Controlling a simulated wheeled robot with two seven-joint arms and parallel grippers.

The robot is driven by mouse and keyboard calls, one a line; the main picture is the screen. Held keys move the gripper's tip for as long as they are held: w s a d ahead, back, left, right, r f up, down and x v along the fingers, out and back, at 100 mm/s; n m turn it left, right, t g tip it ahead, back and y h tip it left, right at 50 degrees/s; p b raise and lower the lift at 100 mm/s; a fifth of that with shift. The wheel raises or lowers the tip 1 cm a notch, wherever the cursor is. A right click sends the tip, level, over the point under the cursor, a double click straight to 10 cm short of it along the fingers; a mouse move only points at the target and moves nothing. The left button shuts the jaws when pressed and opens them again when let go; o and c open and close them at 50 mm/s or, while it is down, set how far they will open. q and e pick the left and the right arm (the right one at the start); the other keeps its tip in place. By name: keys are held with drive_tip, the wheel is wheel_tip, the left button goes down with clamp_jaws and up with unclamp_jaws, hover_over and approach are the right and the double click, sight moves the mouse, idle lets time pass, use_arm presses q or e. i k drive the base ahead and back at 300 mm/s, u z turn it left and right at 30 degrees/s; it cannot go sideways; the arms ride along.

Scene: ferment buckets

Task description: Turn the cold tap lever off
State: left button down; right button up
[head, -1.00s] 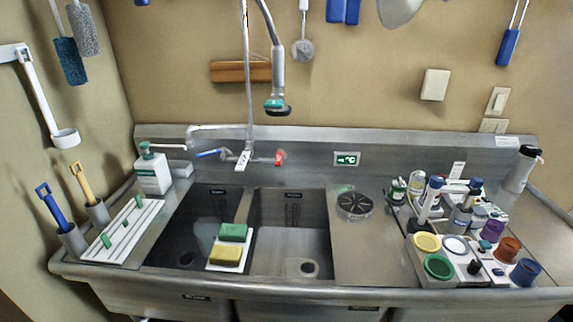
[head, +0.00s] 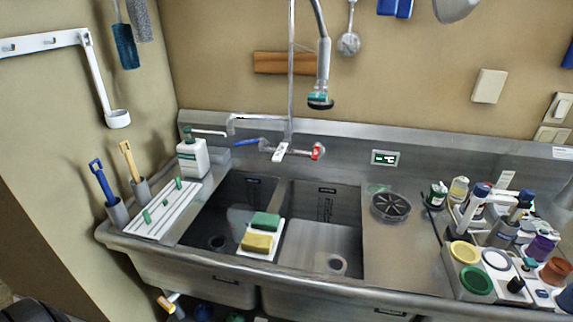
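The cold tap lever (head: 246,142) is blue and sticks out to the left of the faucet body on the sink's back wall. The red hot lever (head: 317,151) is on the right side of the same faucet. A tall riser pipe (head: 291,70) with a spray head (head: 321,98) stands above it. A spout (head: 232,122) reaches left over the left basin. I cannot make out any water stream. Neither of my grippers is in view.
The double sink holds a divider tray with a green sponge (head: 265,221) and a yellow sponge (head: 257,243). A soap bottle (head: 193,157) stands left of the cold lever. Bottles and a white caddy (head: 456,276) crowd the right counter. The space before the faucet is clear.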

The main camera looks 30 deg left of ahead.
sight(260, 140)
drive_tip(key=z, duration=0.05)
drive_tip(key=k, duration=0.5)
drive_tip(key=u, duration=1.8)
drive_tip(key=i, duration=1.4)
drive_tip(key=z, duration=1.95)
drive_tip(key=i, duration=0.25)
drive_tip(key=u, duration=0.1)
drive_tip(key=k, duration=0.1)
drive_tip(key=u, duration=0.1)
